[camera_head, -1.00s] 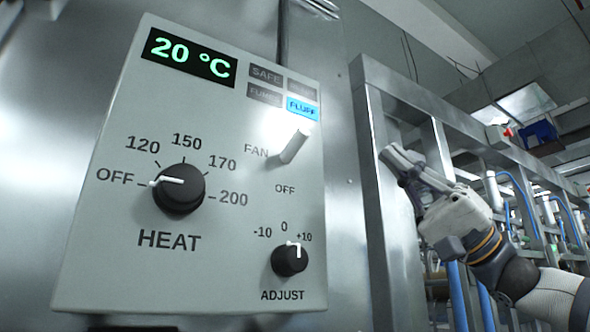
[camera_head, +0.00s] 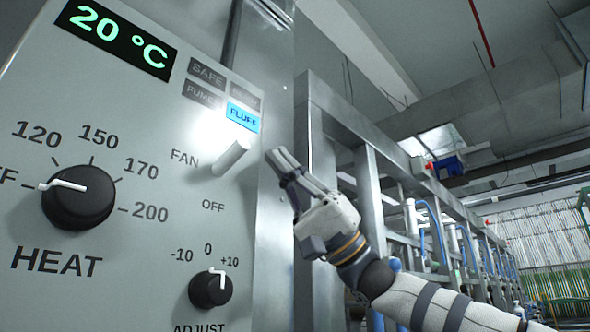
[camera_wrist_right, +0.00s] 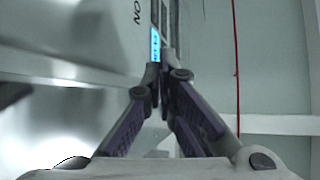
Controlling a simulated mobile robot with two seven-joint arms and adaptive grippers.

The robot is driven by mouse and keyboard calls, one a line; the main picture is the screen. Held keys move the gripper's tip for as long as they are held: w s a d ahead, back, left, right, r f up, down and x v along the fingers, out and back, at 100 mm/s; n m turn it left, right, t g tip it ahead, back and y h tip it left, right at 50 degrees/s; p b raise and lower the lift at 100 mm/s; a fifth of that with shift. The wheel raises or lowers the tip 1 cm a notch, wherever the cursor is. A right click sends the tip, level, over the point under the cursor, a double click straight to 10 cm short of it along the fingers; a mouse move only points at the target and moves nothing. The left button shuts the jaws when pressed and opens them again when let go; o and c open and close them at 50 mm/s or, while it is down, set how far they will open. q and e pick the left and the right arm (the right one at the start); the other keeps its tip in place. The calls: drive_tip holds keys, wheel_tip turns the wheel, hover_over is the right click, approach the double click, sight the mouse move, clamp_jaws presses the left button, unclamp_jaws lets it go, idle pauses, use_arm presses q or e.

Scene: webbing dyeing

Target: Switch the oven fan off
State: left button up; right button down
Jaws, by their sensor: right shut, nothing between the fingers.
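The oven's control panel (camera_head: 140,215) fills the left of the head view. Its white fan lever (camera_head: 231,158) sits right of the word FAN, tilted up and to the right, with OFF printed below it. The blue FLUFF indicator (camera_head: 242,117) is lit; the display (camera_head: 117,37) reads 20 °C. My right gripper (camera_head: 277,156) is shut and empty, a little right of the fan lever and apart from it in the picture. In the right wrist view its fingers (camera_wrist_right: 158,72) meet, with the lit indicator (camera_wrist_right: 155,45) just beyond them. My left gripper is not in view.
The heat knob (camera_head: 78,197) points at OFF, and the adjust knob (camera_head: 210,289) sits below the fan lever. A metal frame (camera_head: 318,130) with pipes stands right of the panel. Open room lies to the far right.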

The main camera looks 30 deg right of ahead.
sight(230, 158)
drive_tip(key=a, duration=0.2)
drive_tip(key=s+a+r+p, duration=0.1)
drive_tip(key=shift+a, duration=0.35)
drive_tip(key=shift+s+a+f, duration=0.15)
drive_tip(key=shift+s+f, duration=0.05)
drive_tip(key=shift+f, duration=0.35)
drive_tip(key=shift+a, duration=0.15)
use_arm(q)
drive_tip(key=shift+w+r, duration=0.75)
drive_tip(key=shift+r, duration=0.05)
use_arm(e)
drive_tip(key=shift+s, duration=0.1)
drive_tip(key=shift+f, duration=0.1)
